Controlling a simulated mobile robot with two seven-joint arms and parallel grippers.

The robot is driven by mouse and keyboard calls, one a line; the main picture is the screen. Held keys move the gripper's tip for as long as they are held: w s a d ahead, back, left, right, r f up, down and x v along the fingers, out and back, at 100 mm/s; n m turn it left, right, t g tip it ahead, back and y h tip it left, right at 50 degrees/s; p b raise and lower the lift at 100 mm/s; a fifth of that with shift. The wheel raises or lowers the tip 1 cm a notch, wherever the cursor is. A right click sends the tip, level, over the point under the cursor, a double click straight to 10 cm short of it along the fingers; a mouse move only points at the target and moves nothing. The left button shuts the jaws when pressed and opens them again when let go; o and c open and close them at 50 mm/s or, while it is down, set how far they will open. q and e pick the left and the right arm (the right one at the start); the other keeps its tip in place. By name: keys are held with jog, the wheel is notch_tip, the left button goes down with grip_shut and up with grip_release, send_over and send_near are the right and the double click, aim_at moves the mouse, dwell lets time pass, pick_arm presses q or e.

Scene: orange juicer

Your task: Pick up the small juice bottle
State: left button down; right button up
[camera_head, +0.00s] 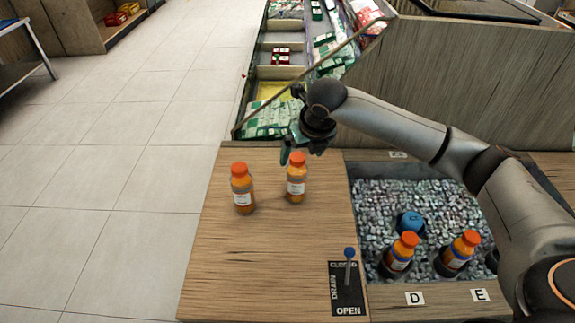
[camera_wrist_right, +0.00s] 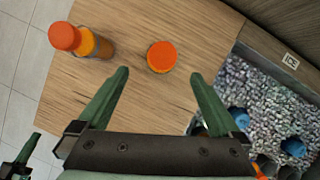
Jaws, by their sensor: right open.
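Two orange juice bottles with orange caps and white labels stand upright on the wooden counter: a left one (camera_head: 243,190) and a right one (camera_head: 297,181). I cannot tell from their size which is the small one. My right gripper (camera_head: 291,153) is open, at the top of the right bottle. In the wrist view, that bottle's round cap (camera_wrist_right: 162,57) lies between and just beyond the green fingertips (camera_wrist_right: 158,74), with no visible hold. The left bottle (camera_wrist_right: 95,44) is outside the left finger. A green and dark gripper part, apparently my left gripper (camera_wrist_right: 22,158), shows at the lower-left edge.
A gravel-like bin (camera_head: 375,205) is sunk in the counter at right, holding bottles (camera_head: 399,256) (camera_head: 457,253) and a blue-topped item (camera_head: 410,222). A drain lever (camera_head: 348,268) stands near the front. The counter left of it is clear. Stocked shelves (camera_head: 275,90) lie behind.

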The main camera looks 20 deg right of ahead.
aim_at(300, 161)
jog(key=b+x, duration=0.1)
jog(key=x, duration=0.6)
jog(key=shift+w+f, duration=0.1)
jog(key=shift+w, duration=0.05)
jog(key=x, duration=0.5)
jog(key=shift+d+f+b, duration=0.1)
jog(key=shift+b, duration=0.2)
grip_shut()
